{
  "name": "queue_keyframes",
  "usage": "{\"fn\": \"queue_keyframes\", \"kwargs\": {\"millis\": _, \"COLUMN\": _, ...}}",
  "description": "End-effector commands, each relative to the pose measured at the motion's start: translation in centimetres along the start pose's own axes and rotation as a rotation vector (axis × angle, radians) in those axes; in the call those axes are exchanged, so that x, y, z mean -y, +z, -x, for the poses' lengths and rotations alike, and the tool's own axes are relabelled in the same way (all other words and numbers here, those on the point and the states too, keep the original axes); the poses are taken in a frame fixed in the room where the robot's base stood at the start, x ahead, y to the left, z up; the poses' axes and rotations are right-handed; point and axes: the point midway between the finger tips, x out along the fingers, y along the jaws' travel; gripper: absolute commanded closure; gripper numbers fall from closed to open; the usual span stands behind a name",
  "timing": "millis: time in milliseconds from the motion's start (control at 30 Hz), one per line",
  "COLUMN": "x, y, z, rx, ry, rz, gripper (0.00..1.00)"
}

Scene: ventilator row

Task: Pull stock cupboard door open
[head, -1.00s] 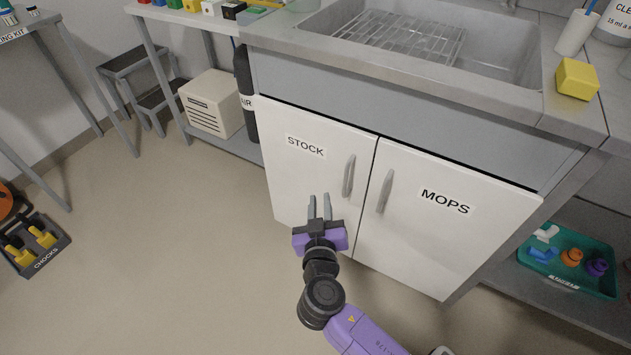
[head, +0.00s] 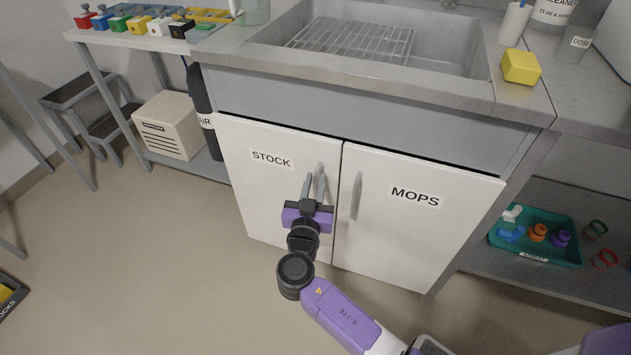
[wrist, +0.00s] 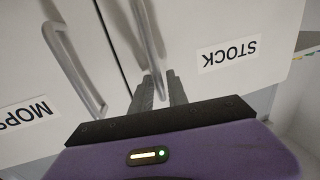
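The white stock cupboard door (head: 270,200) is shut, left of the MOPS door (head: 415,225), under the sink. Its grey vertical bar handle (head: 320,175) is near the door's right edge. My gripper (head: 314,178) is at this handle, its fingers pointing at the door. In the wrist view, my gripper's two fingers (wrist: 162,85) are apart, and the stock handle (wrist: 147,35) runs down to the gap between their tips. I cannot see the fingers pressing on the handle. The STOCK label (wrist: 229,55) shows upside down in the wrist view.
The MOPS handle (head: 356,196) is close on the right. A teal tray (head: 560,252) with coloured parts lies on a low shelf at right. An air cylinder (head: 202,110) and beige box (head: 168,125) stand left of the cupboard.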

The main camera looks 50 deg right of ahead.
Motion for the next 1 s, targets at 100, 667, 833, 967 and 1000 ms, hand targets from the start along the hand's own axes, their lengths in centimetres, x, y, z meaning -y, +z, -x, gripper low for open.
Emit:
{"fn": "queue_keyframes", "kwargs": {"millis": 100, "x": -0.07, "y": 0.01, "z": -0.65, "rx": 0.000, "ry": 0.002, "rz": 0.000, "gripper": 0.80}}
{"fn": "queue_keyframes", "kwargs": {"millis": 667, "x": -0.04, "y": 0.01, "z": -0.70, "rx": 0.001, "ry": 0.001, "rz": 0.000, "gripper": 1.00}}
{"fn": "queue_keyframes", "kwargs": {"millis": 833, "x": -0.05, "y": 0.01, "z": -0.70, "rx": 0.001, "ry": 0.001, "rz": 0.000, "gripper": 1.00}}
{"fn": "queue_keyframes", "kwargs": {"millis": 967, "x": -0.06, "y": 0.01, "z": -0.70, "rx": 0.001, "ry": 0.001, "rz": 0.000, "gripper": 1.00}}
{"fn": "queue_keyframes", "kwargs": {"millis": 1000, "x": -0.06, "y": 0.01, "z": -0.70, "rx": 0.001, "ry": 0.001, "rz": 0.000, "gripper": 1.00}}
